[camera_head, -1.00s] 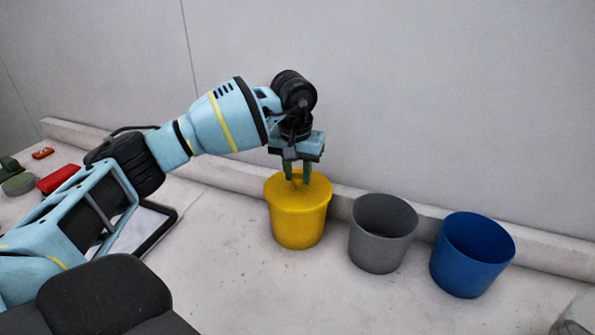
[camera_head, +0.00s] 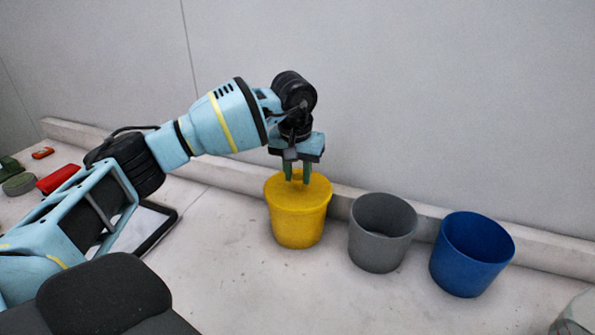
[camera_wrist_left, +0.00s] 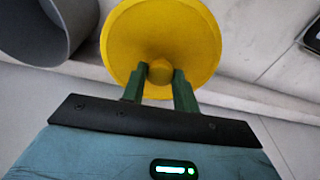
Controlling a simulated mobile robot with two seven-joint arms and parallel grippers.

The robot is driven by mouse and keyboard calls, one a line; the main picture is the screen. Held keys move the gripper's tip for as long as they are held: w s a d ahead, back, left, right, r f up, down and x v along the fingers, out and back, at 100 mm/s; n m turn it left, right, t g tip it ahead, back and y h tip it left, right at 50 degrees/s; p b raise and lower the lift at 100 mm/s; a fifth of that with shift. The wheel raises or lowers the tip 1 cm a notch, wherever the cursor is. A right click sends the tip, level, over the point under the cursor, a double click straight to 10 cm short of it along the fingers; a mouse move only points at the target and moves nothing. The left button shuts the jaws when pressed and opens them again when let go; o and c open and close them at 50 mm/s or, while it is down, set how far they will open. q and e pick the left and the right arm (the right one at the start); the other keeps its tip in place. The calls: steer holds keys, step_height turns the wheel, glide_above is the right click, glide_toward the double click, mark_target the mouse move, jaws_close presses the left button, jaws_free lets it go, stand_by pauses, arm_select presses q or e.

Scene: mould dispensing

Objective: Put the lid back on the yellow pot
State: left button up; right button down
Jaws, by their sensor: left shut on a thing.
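The yellow pot (camera_head: 298,225) stands upright on the bench, left of two other pots, with its lid (camera_head: 284,188) covering its mouth. My left gripper (camera_head: 297,180) points straight down over the lid's middle. In the left wrist view the round yellow lid (camera_wrist_left: 195,45) shows from above, and the green fingers (camera_wrist_left: 160,78) are shut on its small centre knob (camera_wrist_left: 160,71). The lid looks level on the rim; I cannot tell whether it is fully seated. My right gripper is not in view.
An open grey pot (camera_head: 380,245) stands just right of the yellow pot, and an open blue pot (camera_head: 470,265) is further right. A wall and low ledge run behind them. A red object (camera_head: 58,179) and green items lie at the far left. The bench in front is clear.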

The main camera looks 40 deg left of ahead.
arm_select(q)
steer(key=shift+f, duration=0.1)
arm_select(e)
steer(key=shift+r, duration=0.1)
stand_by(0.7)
arm_select(q)
steer(key=o, duration=1.5)
steer(key=shift+o, duration=0.2)
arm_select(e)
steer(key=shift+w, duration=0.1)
arm_select(q)
steer(key=shift+r+p, duration=1.05)
steer(key=shift+r, duration=2.5)
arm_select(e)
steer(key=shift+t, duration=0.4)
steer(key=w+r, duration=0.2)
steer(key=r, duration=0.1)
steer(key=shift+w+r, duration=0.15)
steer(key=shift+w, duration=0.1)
arm_select(q)
jaws_close()
